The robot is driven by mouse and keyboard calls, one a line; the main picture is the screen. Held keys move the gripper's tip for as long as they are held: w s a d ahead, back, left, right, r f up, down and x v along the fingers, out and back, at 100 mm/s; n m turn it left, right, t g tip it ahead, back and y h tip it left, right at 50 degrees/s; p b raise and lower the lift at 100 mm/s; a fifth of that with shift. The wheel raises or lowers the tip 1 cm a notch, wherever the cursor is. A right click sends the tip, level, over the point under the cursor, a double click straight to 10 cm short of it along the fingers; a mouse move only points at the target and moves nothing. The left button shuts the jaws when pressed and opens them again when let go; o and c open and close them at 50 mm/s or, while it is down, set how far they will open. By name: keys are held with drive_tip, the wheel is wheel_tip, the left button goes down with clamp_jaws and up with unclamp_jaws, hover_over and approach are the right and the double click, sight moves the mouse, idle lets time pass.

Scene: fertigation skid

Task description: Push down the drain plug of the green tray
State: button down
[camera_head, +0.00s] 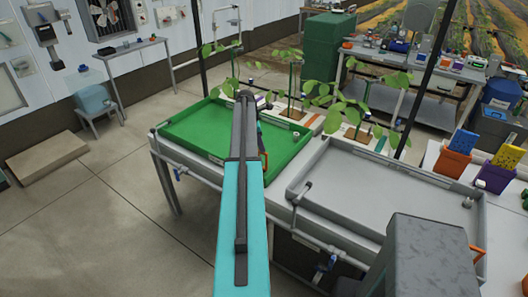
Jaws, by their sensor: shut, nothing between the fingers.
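The green tray (196,129) lies on a pale bench left of a grey tray (373,189). A small pale round piece (297,135) shows inside the green tray near its right edge. It looks like the drain plug, but it is too small to tell how high it sits. My arm, with a teal link and a dark grey link, reaches from the bottom of the view across the middle of the green tray. It covers part of the tray floor.
Leafy plants (352,105) stand in a pale channel along the trays' far side, beside dark posts. Orange (453,162) and purple (495,177) bins stand at the right. A valve with an orange handle (478,251) is at the grey tray's front corner.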

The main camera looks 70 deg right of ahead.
drive_tip(key=shift+f, duration=0.15)
drive_tip(key=shift+w+b+x, duration=0.15)
drive_tip(key=shift+b+x, duration=0.15)
drive_tip(key=shift+x, duration=0.45)
drive_tip(key=shift+w+b+x, duration=0.15)
drive_tip(key=shift+b+x, duration=0.15)
drive_tip(key=shift+x, duration=0.4)
drive_tip(key=shift+s+a+f, duration=0.1)
drive_tip(key=shift+a+f, duration=0.4)
drive_tip(key=shift+f, duration=0.25)
drive_tip(key=w+b+v, duration=0.1)
drive_tip(key=b+v, duration=0.1)
drive_tip(key=v, duration=0.5)
drive_tip(key=w+b+v, duration=0.2)
drive_tip(key=v, duration=0.6)
drive_tip(key=shift+a+f, duration=0.2)
drive_tip(key=shift+a, duration=0.1)
